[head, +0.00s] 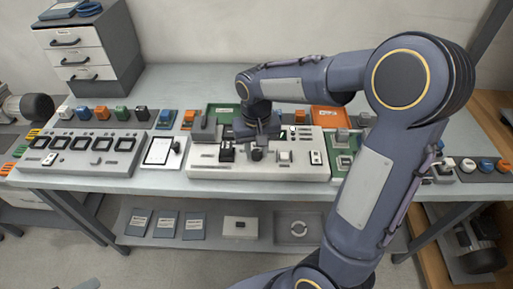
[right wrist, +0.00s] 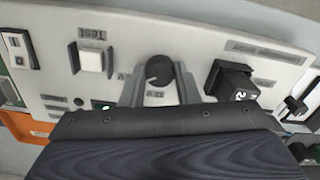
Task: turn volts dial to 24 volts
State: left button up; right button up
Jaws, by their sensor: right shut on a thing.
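A white control panel (head: 205,158) lies on the workbench and holds a round black dial (head: 257,154) near its middle. The same dial (right wrist: 159,71) shows in the right wrist view. My right gripper (head: 258,141) reaches down to the panel from above. In the right wrist view its two grey fingers (right wrist: 160,82) stand on either side of the dial and are shut on it. The marks around the dial are partly hidden by the fingers, so I cannot read its setting. My left gripper is not in view.
Beside the dial are a white Test switch (right wrist: 91,58) and a black block (right wrist: 232,80). A row of meters (head: 85,150) and a white tablet (head: 160,151) stand to the left. An orange tray (head: 330,117) lies behind. Drawers (head: 85,50) stand at the back left.

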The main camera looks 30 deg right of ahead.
aim_at(256, 152)
jog(key=o, duration=1)
jog(key=shift+c, duration=0.2)
notch_tip(256, 152, up, 8)
jog(key=shift+f, duration=0.1)
jog(key=s+a+n+t+y, duration=0.1)
jog(key=s+a+t+y, duration=0.1)
jog(key=s, duration=0.7)
jog(key=s+a+f+t+y, duration=0.1)
jog(key=s+a+t, duration=0.1)
jog(key=s, duration=0.7)
jog(key=shift+a+f+n+t+y, duration=0.3)
jog(key=shift+n+t+y, duration=0.1)
jog(key=shift+t, duration=0.4)
